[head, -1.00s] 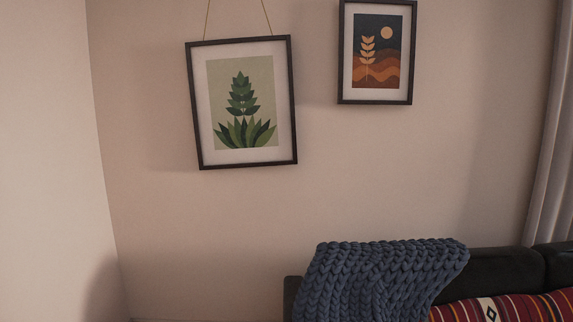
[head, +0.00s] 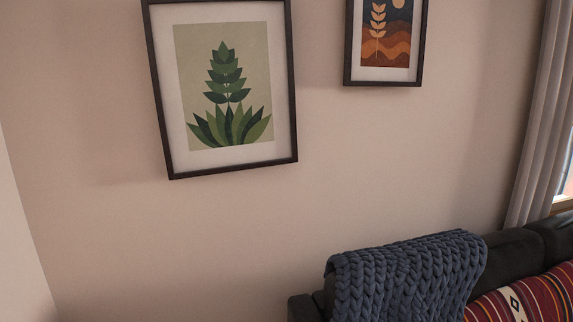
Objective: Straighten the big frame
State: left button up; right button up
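The big frame (head: 297,110) hangs on the wall at the upper left of the head view. It has a dark border, a white mat and a green plant print. It is tilted: its bottom edge is lower on the left than on the right. Its top edge is cut off or at the very top of the view. Neither of my grippers is in view.
A smaller dark frame (head: 385,75) with a desert and leaf print hangs to the right. A dark sofa (head: 508,248) with a blue knitted throw (head: 400,275) and a striped cushion (head: 530,300) stands at the lower right. A curtain (head: 533,120) hangs at the right.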

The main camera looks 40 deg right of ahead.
aim_at(222, 72)
jog(key=i+z, duration=0.3)
jog(key=z, duration=0.15)
jog(key=i+z, duration=0.3)
jog(key=z, duration=0.2)
jog(key=i+j+z, duration=0.25)
jog(key=z, duration=0.2)
